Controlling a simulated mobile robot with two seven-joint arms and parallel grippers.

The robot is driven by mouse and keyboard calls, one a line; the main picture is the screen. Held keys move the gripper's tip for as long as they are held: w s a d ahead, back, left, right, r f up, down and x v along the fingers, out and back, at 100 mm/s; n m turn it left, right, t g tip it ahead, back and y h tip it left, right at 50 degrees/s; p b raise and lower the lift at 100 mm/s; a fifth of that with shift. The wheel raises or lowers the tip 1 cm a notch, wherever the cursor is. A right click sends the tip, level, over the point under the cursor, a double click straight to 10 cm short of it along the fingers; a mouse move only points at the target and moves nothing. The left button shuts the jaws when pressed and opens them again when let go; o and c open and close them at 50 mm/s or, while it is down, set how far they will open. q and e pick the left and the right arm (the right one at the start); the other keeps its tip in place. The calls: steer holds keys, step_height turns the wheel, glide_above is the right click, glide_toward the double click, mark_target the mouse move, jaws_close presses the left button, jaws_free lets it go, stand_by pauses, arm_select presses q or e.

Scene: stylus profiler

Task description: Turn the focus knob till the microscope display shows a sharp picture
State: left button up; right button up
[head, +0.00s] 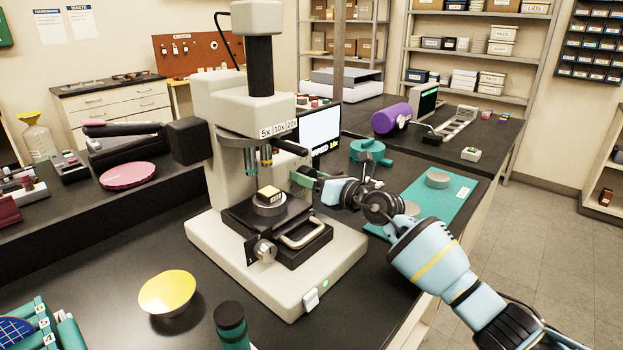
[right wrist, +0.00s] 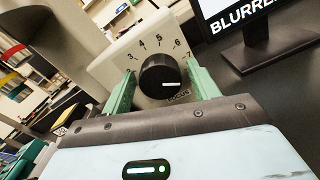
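The microscope (head: 225,110) stands on the dark bench. Its black focus knob (right wrist: 163,76) sits on a pale dial plate (right wrist: 118,68) with printed numbers. The knob's white mark points right, close to the 7. My right gripper (head: 312,184) is at the microscope's right side. In the right wrist view its green fingers (right wrist: 162,84) stand one on each side of the knob, seemingly with small gaps. The display (head: 321,126) behind shows a white picture and a partly hidden word ending in "RRED"; in the right wrist view it reads "BLURRE". My left gripper is out of view.
A yellow bowl (head: 168,292) and a dark green-banded bottle (head: 231,325) stand in front of the microscope. A teal mat (head: 452,198) and a teal round device (head: 370,152) lie to the right. The display's stand (right wrist: 268,50) is close to the right gripper.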

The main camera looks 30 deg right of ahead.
steer(key=c, duration=0.8)
steer(key=shift+n, duration=2.8)
steer(key=o, duration=1)
